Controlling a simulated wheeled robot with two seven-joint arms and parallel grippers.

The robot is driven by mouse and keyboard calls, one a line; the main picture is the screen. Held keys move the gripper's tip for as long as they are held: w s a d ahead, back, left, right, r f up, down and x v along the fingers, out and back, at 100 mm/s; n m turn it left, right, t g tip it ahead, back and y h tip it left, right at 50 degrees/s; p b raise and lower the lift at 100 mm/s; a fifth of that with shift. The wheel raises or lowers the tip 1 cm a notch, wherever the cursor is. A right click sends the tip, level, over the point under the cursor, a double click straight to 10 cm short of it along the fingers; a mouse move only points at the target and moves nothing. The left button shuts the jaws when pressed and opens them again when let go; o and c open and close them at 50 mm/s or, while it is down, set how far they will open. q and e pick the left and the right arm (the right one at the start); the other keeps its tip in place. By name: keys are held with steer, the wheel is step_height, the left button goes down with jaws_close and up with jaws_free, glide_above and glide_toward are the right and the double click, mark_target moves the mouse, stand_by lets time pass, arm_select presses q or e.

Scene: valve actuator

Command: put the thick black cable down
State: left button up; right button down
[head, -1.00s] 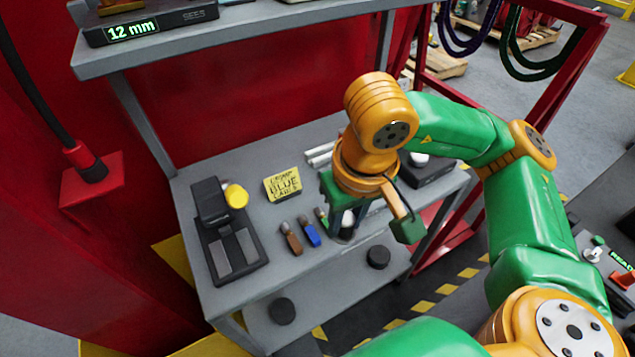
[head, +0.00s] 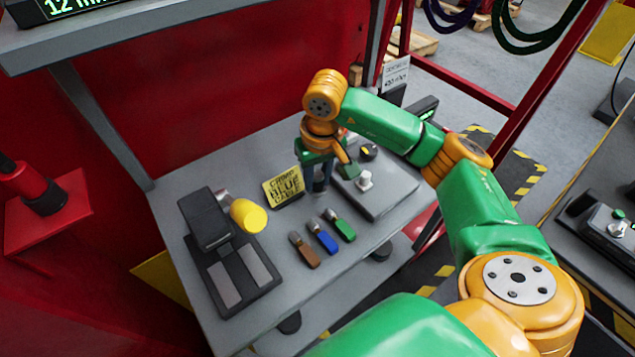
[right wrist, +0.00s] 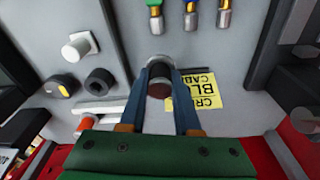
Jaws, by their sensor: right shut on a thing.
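My right gripper (head: 318,187) is over the grey table, just right of the yellow sign in the head view. In the right wrist view its blue fingers (right wrist: 158,70) are shut on a short dark cylinder (right wrist: 158,88), seen nearly end-on. It looks like the thick black cable, with a reddish-brown face and a grey rim. In the head view the fingers mostly hide it. Whether it touches the table cannot be told. My left gripper is not in view.
The sign (head: 284,188) reads about crimping the blue cable. Brown (head: 304,251), blue (head: 323,238) and green (head: 341,226) pieces lie in front. A black crimping device (head: 233,265) with a yellow knob (head: 248,216) stands left. A grey panel (head: 385,196) with knobs is right.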

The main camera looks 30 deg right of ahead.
steer(key=shift+s+f+p, duration=0.15)
steer(key=shift+f+p, duration=0.05)
steer(key=shift+f, duration=0.35)
steer(key=shift+s+f+p, duration=0.15)
steer(key=shift+f+p, duration=0.05)
steer(key=shift+f, duration=0.45)
steer(key=shift+w+f, duration=0.1)
steer(key=shift+f+b, duration=0.15)
steer(key=shift+b, duration=0.25)
steer(key=c, duration=0.6)
jaws_free()
